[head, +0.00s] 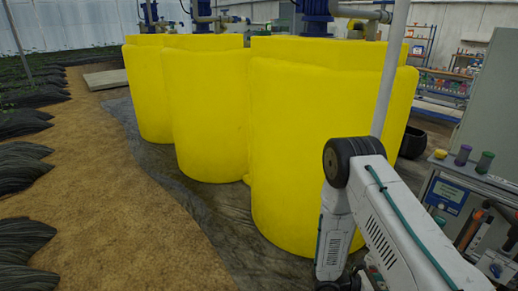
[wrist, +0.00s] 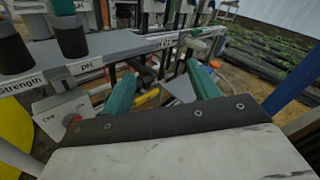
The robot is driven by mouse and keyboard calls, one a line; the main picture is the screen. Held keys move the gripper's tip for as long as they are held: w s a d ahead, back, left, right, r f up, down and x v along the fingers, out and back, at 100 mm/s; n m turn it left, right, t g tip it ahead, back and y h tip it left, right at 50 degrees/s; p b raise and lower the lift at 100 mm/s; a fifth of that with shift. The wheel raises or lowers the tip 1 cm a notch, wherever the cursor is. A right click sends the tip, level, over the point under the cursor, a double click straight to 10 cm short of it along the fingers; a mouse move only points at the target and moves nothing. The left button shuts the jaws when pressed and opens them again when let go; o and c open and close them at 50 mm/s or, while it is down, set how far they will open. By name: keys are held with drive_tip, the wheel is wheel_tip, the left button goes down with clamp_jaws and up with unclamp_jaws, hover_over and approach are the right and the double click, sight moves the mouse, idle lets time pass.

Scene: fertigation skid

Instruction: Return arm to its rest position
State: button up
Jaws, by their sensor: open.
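My gripper (wrist: 163,88) shows in the wrist view as two teal fingers standing apart, open with nothing held between them. It points toward a grey ledge (wrist: 112,46) with printed labels, among them "Strength" and "pH". In the head view my white arm folds at a black joint in front of the nearest yellow tank (head: 305,130). The gripper itself cannot be made out in the head view.
Dark cylinders (wrist: 70,38) stand on the ledge, near a box with a red button (wrist: 72,120). A blue post (wrist: 295,95) is at right. In the head view a bench with capped jars (head: 485,162) stands at right; bare soil (head: 110,190) lies open at left.

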drive_tip(key=s+a+r+m+t+y, duration=0.1)
drive_tip(key=s+a+r+m+y, duration=0.4)
drive_tip(key=r, duration=0.9)
drive_tip(key=s+a+r+m+t+y, duration=0.1)
drive_tip(key=s+a+r+m+y, duration=0.4)
drive_tip(key=r, duration=0.9)
drive_tip(key=s+a+r+m+t+y, duration=0.1)
drive_tip(key=s+a+r+m+y, duration=0.4)
drive_tip(key=s+r+m, duration=0.5)
wheel_tip(320, 180, up, 4)
drive_tip(key=shift+s+a+r+m+t+y, duration=0.3)
drive_tip(key=shift+a+m+y, duration=0.1)
drive_tip(key=shift+y, duration=0.7)
